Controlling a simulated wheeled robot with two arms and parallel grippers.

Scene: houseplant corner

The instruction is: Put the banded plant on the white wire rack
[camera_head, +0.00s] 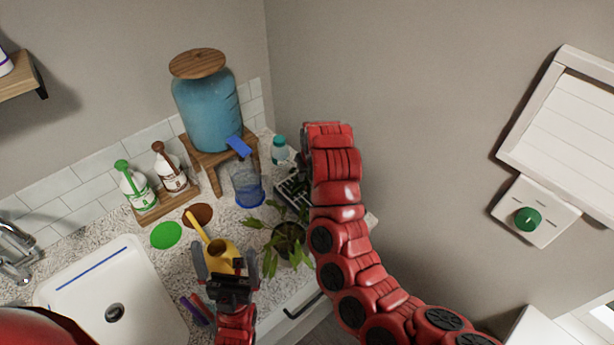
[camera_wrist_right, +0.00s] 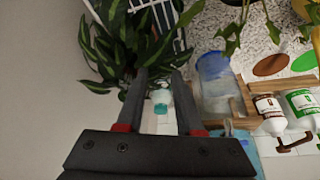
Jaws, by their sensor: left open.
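A leafy plant with light-banded leaves (camera_wrist_right: 108,48) is at the upper left of the right wrist view. Its leaves overlap the white wire rack (camera_wrist_right: 168,14); I cannot tell whether its pot stands on the rack or beside it. In the head view, part of the rack (camera_head: 291,196) shows and my right arm covers the area right of it. My right gripper (camera_wrist_right: 162,84) is open and empty, close to the banded leaves; it is hidden in the head view. My left gripper (camera_head: 227,268) is open, around or above the yellow watering can (camera_head: 221,251); I cannot tell if they touch.
Another plant in a dark pot (camera_head: 288,240) stands near the counter's front. A clear blue jug (camera_head: 247,186), teal bottle (camera_head: 280,150) and blue dispenser (camera_head: 209,110) stand behind. Bottles on a wooden tray (camera_head: 165,206) and a white sink (camera_head: 120,275) are left.

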